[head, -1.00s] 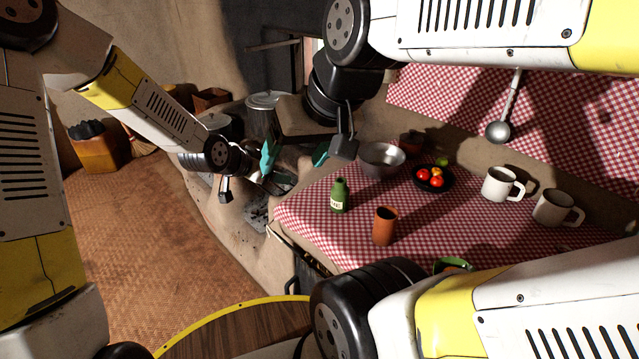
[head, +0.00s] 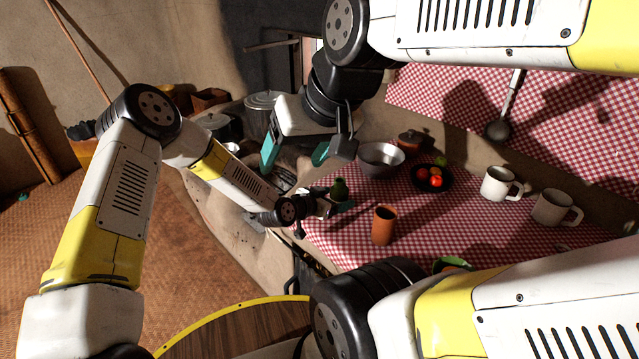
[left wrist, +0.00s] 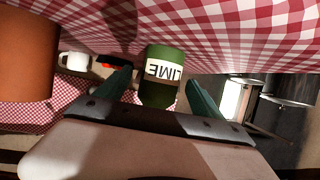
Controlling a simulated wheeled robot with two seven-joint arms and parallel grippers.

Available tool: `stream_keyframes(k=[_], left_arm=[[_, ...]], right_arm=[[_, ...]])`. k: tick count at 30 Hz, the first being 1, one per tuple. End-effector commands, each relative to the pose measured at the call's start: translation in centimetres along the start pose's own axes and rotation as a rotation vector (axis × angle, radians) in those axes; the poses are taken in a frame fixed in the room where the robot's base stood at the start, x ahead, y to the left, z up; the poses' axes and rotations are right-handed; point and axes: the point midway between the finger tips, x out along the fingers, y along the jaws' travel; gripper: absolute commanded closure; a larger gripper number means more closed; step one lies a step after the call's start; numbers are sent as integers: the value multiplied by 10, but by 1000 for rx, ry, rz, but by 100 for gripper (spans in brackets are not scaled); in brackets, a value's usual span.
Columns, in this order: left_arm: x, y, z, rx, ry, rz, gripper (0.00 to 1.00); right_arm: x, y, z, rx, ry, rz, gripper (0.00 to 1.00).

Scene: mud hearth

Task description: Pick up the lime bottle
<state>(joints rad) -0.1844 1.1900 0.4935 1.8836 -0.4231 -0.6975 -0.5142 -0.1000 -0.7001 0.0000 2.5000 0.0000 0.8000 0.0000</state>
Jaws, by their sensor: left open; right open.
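The lime bottle (head: 339,187), green with a white label, stands upright near the left edge of the checked table. My left gripper (head: 336,202) is at it, open, and hides its lower part in the head view. In the left wrist view the bottle (left wrist: 162,77) appears upside down with its label facing the camera. There it lies between the two teal fingers of my open left gripper (left wrist: 160,88), with no clear contact. My right gripper (head: 296,156) is open and empty above the hearth, left of the metal bowl.
A terracotta cup (head: 384,225) stands close to the right of the bottle. A metal bowl (head: 381,160), a black dish of tomatoes (head: 432,179) and white mugs (head: 499,183) stand farther back. Bare cloth lies between the cup and the dish.

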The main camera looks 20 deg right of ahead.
Motion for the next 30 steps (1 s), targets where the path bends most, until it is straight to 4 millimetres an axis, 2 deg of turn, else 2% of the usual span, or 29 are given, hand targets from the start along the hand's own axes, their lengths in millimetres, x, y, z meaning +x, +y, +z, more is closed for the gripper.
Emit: stream_keyframes(k=[4, 13, 21, 24, 30], left_arm=[[19, 0, 0, 0, 0, 1, 23], [22, 0, 0, 0, 0, 0, 24], [22, 0, 0, 0, -1, 0, 78], [22, 0, 0, 0, 0, 0, 94], [22, 0, -1, 0, 0, 0, 94]], right_arm=[[0, 0, 0, 0, 0, 0, 26], [0, 0, 0, 0, 0, 0, 26], [0, 0, 0, 0, 0, 0, 26], [0, 0, 0, 0, 0, 0, 26], [0, 0, 0, 0, 0, 0, 26]])
